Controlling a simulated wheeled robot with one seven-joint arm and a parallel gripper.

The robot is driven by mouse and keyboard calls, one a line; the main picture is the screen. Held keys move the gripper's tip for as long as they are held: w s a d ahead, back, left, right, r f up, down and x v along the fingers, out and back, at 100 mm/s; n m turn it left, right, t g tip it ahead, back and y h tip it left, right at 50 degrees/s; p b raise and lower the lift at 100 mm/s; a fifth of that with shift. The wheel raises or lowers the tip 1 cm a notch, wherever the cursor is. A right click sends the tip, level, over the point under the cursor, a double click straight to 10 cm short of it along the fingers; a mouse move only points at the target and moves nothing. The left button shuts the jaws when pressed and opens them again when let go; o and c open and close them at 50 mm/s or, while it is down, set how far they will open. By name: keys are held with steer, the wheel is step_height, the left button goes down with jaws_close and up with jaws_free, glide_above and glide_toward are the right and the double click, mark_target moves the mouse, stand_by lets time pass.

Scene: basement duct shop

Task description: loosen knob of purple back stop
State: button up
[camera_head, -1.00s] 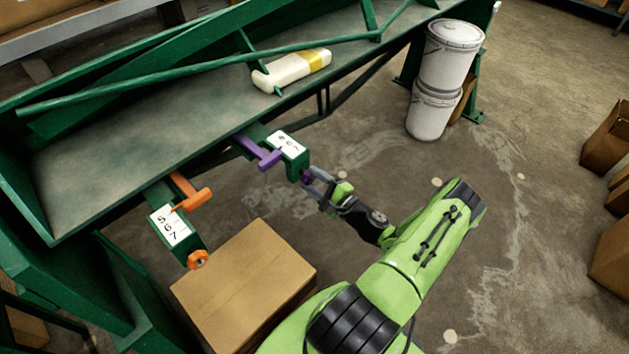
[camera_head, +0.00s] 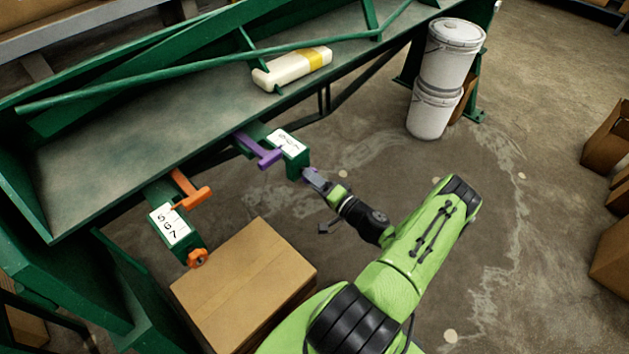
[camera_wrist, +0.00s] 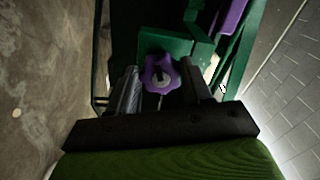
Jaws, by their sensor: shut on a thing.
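The purple back stop (camera_head: 262,152) is a T-shaped bar beside a green block with a white number scale (camera_head: 288,143) at the machine's front edge. Its purple lobed knob (camera_wrist: 161,74) shows in the wrist view on the end of the green block, between my two fingers. My gripper (camera_head: 312,177) is at that end of the block in the head view, shut on the knob. In the head view my gripper hides most of the knob. The purple bar also shows at the top right of the wrist view (camera_wrist: 232,16).
An orange back stop (camera_head: 190,191) with an orange knob (camera_head: 197,258) is to the left. A cardboard box (camera_head: 245,285) stands on the floor below. A cream bottle (camera_head: 292,69) lies on the machine. White buckets (camera_head: 447,50) are stacked at the back.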

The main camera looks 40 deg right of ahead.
steer(key=shift+f+n, duration=0.1)
steer(key=shift+n, duration=0.9)
steer(key=o, duration=1)
steer(key=s+p, duration=0.1)
steer(key=s, duration=0.7)
steer(key=s+p, duration=0.1)
steer(key=s, duration=0.7)
steer(key=shift+d, duration=0.2)
steer(key=shift+w, duration=0.1)
